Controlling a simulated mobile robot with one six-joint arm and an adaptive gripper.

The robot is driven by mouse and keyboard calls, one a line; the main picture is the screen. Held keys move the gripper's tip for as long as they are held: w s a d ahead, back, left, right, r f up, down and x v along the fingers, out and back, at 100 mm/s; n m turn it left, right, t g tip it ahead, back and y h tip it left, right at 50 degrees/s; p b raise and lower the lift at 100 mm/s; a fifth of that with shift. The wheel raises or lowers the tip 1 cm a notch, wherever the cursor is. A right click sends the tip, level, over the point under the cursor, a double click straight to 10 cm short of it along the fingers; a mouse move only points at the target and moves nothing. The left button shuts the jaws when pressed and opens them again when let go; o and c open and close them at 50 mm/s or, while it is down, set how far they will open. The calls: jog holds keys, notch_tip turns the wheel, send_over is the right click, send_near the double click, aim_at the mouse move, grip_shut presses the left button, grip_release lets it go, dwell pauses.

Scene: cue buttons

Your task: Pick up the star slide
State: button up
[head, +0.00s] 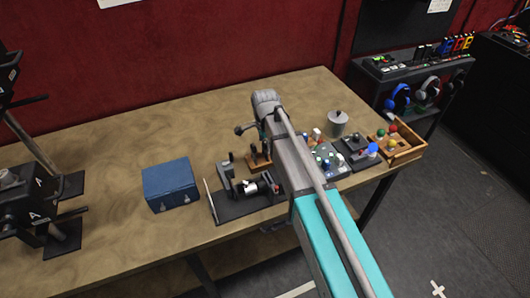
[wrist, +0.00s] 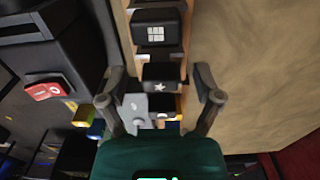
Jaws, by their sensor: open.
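The star slide (wrist: 160,76) is a black block with a white star on its face. In the wrist view it sits in a wooden rack (wrist: 183,62). My gripper (wrist: 161,82) is open, with one finger on each side of the star slide and a visible gap on both sides. In the head view my arm hides much of this area, and the gripper's fingers cannot be made out clearly. The wooden rack also shows in the head view (head: 258,164), but its symbols are too small to read.
Another black slide with a white grid (wrist: 156,33) stands beside the star slide. A dark device (head: 240,204) lies close in front of the rack. A blue box (head: 170,185) stands to its left. A red tag (wrist: 47,91) lies left in the wrist view. The table's left back is clear.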

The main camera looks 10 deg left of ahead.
jog(key=shift+c, duration=0.3)
grip_shut()
dwell(0.3)
jog(key=shift+r, duration=0.25)
notch_tip(320, 180, up, 2)
jog(key=p, duration=0.2)
jog(key=shift+r+p, duration=0.1)
jog(key=shift+p, duration=0.2)
jog(key=s+d+r+p, duration=0.6)
jog(key=s+r+p, duration=0.4)
jog(key=s, duration=0.2)
jog(key=shift+s+d+r, duration=0.2)
jog(key=shift+s+f, duration=0.1)
dwell(0.4)
